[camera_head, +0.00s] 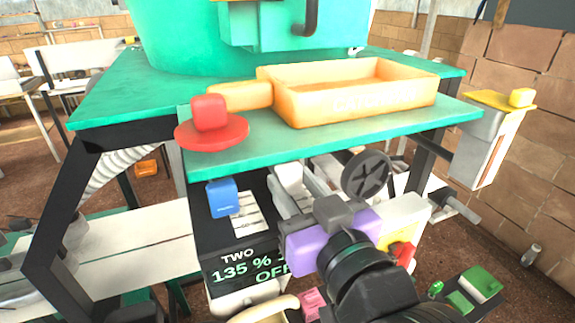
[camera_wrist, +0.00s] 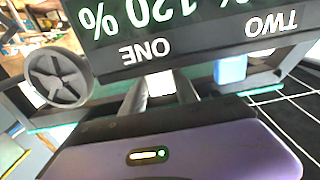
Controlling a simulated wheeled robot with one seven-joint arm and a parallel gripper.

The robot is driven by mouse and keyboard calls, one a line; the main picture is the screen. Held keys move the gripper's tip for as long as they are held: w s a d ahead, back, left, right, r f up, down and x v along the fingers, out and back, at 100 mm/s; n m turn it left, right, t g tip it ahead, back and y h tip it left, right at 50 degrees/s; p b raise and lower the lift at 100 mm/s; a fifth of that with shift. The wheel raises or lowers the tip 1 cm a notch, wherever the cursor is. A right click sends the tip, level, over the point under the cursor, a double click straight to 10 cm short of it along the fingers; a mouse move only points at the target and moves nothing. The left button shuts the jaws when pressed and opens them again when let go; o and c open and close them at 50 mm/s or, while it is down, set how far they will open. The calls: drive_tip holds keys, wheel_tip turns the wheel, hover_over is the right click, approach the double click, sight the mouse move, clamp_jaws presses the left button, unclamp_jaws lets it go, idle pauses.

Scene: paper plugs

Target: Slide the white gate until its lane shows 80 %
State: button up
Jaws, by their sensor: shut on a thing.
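The white gate (camera_head: 288,175) is a small white block on the rack below the green tabletop. In the wrist view a white piece (camera_wrist: 161,84) shows between my fingertips. My gripper (camera_wrist: 158,92) is shut on it; its purple body (camera_head: 303,250) hides part of the rack. The dark display (camera_head: 235,268) reads TWO 135 % in the head view, with its right side hidden. In the wrist view the display (camera_wrist: 190,30) is upside down; ONE appears to read 120 %, beside the white piece.
A blue block (camera_head: 222,197) stands left of the white gate, on the side of TWO. The green tabletop (camera_head: 130,100) overhangs, with an orange tray (camera_head: 350,105) and a red knob (camera_head: 209,113).

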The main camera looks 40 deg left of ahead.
drive_tip(key=shift+w+a, duration=0.35)
drive_tip(key=shift+a, duration=0.3)
idle(0.9)
drive_tip(key=o, duration=1.3)
drive_tip(key=shift+c, duration=0.2)
drive_tip(key=shift+v, duration=2.05)
